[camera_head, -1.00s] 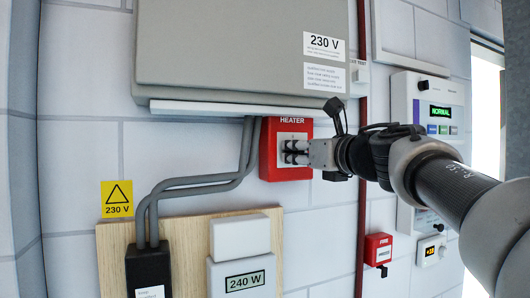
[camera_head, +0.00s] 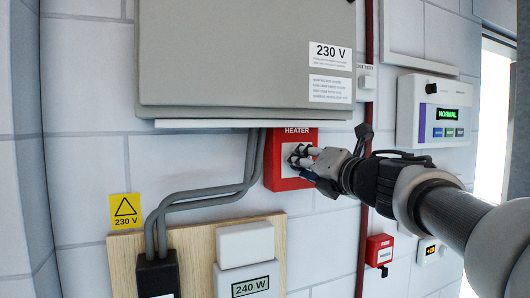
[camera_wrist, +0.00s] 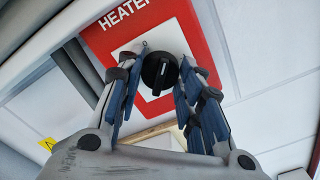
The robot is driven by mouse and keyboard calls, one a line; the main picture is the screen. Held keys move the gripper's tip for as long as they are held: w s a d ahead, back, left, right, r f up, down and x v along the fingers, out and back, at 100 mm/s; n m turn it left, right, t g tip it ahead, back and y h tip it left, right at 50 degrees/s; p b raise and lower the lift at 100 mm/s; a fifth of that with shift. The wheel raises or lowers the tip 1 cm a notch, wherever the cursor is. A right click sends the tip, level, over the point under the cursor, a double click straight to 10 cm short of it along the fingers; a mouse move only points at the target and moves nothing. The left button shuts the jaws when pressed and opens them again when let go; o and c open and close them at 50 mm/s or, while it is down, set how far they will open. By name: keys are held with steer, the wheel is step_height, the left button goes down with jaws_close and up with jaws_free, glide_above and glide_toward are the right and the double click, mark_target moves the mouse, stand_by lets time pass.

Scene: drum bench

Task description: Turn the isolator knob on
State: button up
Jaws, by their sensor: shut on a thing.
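The isolator knob (camera_wrist: 160,72) is round and black with a raised bar and a pale mark, on a white plate (camera_wrist: 125,52) in the red box labelled HEATER (camera_wrist: 97,42). In the wrist view the bar lies slanted to the box's edges. My gripper (camera_wrist: 167,60) has its fingers on either side of the knob and is shut on it. In the head view my gripper (camera_head: 300,156) reaches the red box (camera_head: 272,165) from the right, and its fingers hide most of the knob.
A grey 230 V cabinet (camera_head: 230,60) juts out just above the box. Grey conduits (camera_head: 205,200) run on its left and a dark red pipe (camera_head: 368,100) on its right. Below are a wooden board (camera_head: 195,235) with a 240 W display (camera_head: 251,287) and a red FIRE box (camera_head: 380,249).

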steer(key=shift+r+m+p, duration=0.1)
steer(key=shift+m+p, duration=3.1)
steer(key=shift+m, duration=1.4)
steer(key=o, duration=1.1)
steer(key=v, duration=0.7)
steer(key=shift+s, duration=0.2)
